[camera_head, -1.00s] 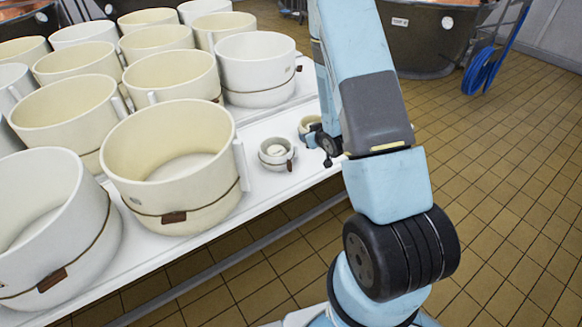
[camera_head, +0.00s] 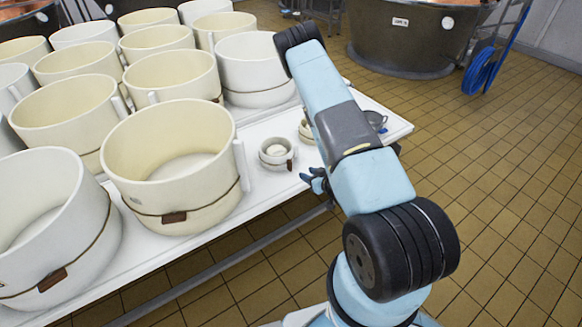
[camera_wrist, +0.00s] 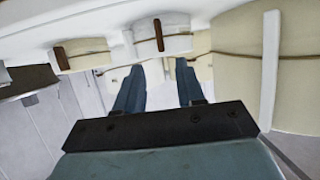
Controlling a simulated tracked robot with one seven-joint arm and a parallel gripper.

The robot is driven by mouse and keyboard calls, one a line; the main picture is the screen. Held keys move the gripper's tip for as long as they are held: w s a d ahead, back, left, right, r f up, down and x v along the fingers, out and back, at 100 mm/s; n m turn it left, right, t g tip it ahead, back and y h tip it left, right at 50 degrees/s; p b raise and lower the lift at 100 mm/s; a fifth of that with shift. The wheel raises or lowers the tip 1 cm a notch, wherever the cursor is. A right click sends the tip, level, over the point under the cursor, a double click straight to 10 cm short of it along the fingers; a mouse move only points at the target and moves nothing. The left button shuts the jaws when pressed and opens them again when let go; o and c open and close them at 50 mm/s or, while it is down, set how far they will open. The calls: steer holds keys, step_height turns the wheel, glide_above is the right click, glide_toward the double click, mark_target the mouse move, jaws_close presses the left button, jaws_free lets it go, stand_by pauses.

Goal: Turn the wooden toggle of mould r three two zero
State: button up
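Two small cream moulds stand near the table's front edge in the head view: a nearer one (camera_head: 277,153) and one farther right (camera_head: 306,131), partly behind my arm. The nearer has a brown wooden toggle (camera_head: 290,164) on its front. In the wrist view, two upright wooden toggles show, one at the centre (camera_wrist: 158,35) and one at left (camera_wrist: 60,58), each on a cream band. No number is legible, so I cannot tell which mould is r320. My gripper (camera_wrist: 158,88) is open and empty, its fingers apart below the central toggle. In the head view my gripper (camera_head: 315,181) is by the table edge.
Large cream moulds (camera_head: 172,165) with toggles crowd the white table (camera_head: 268,190) at left. A small grey vessel (camera_head: 376,120) stands at its right end. A big dark vat (camera_head: 405,40) and blue hose reel (camera_head: 480,72) stand behind. The tiled floor at right is clear.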

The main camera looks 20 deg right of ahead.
mark_target(290, 166)
steer(key=x, duration=1.2)
